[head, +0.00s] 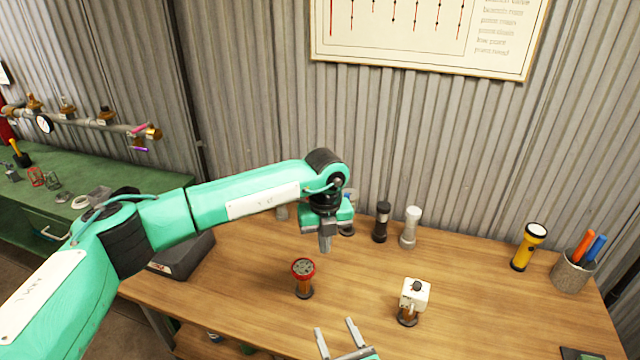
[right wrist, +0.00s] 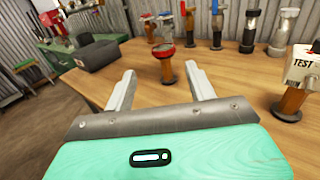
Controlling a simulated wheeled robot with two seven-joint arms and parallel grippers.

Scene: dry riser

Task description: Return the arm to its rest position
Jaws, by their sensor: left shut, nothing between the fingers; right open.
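My left arm reaches in from the left in the head view. Its gripper (head: 325,240) points down above the back part of the wooden table (head: 450,260), with its fingers together and nothing between them. It is behind a valve with a red round handwheel (head: 303,268). My right gripper (head: 338,338) is at the front edge of the head view, its two fingers spread and empty. In the right wrist view the open fingers (right wrist: 160,90) point toward the red-topped valve (right wrist: 163,52), which stands beyond them and apart from them.
A white block marked TEST on a copper stem (head: 414,293) stands at the right. Black (head: 381,222) and grey (head: 409,228) cylinders, a yellow flashlight (head: 528,247) and a pen cup (head: 571,272) stand farther back. A dark box (head: 182,257) is at the left. A corrugated wall closes the back.

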